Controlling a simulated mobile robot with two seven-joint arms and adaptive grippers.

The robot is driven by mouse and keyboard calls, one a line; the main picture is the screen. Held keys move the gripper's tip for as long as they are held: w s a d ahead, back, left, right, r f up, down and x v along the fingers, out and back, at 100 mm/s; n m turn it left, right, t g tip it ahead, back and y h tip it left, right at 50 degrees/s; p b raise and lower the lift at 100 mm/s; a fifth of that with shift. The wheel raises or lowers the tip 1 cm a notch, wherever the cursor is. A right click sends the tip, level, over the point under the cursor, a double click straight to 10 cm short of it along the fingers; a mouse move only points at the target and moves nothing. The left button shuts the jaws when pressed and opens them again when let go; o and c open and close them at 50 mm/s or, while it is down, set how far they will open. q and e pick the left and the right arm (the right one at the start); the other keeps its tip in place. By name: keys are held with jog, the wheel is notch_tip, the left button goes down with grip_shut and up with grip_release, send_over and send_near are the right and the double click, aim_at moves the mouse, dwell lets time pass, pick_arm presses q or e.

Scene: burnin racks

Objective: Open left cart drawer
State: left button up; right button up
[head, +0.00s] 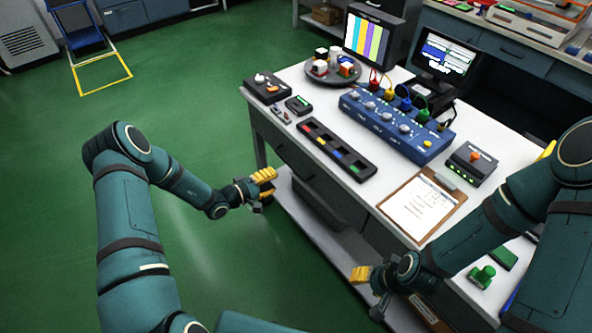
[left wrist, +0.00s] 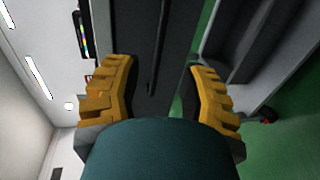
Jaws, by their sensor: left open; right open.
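The cart (head: 279,108) has a white top and dark drawer fronts along its near side. Its left drawer (head: 297,157) appears closed under the top edge. My left gripper (head: 264,182) is open and empty, just in front of the cart's left part. In the left wrist view, its yellow fingers (left wrist: 158,75) stand apart, facing a dark grey drawer front (left wrist: 130,30). A thin dark bar handle (left wrist: 158,48) lies between the fingers, apparently untouched. My right gripper (head: 362,276) is open near the cart's front right; its finger gap is hard to see.
On the cart are a long black tray (head: 337,150), a blue test unit (head: 397,125), a clipboard (head: 418,205), a round plate (head: 333,70) and monitors. A lower shelf (head: 318,232) juts out below the drawers.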

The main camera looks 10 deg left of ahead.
aim_at(295, 169)
pick_arm(q)
jog(key=b+x, duration=0.1)
jog(key=x, duration=0.9)
jog(key=shift+w+d+b, duration=0.1)
jog(key=shift+w+b, duration=0.05)
jog(key=shift+b, duration=0.2)
jog(key=shift+c, duration=0.4)
grip_shut()
